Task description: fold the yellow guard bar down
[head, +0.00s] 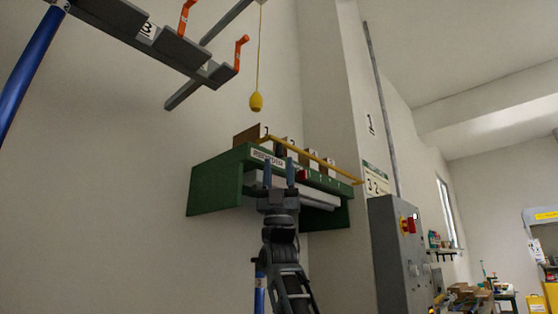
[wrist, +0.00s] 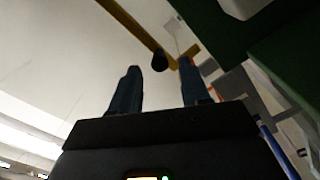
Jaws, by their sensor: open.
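The yellow guard bar (head: 325,164) runs slantwise along the front of the green wall unit (head: 217,184), above its front edge, down to the right. My gripper (head: 279,172) is open, its two bluish fingers pointing up in front of the unit's left part, near the bar's left end. In the wrist view the fingers (wrist: 157,90) are apart with nothing between them. The yellow bar (wrist: 130,25) crosses beyond their tips there. Whether a finger touches it, I cannot tell.
A yellow pendant (head: 256,101) hangs on a cord above the unit. A grey rack (head: 150,38) with orange hooks juts in at upper left. Upright brown pieces (head: 247,135) stand on the unit. A grey cabinet (head: 392,255) with a red switch stands at right.

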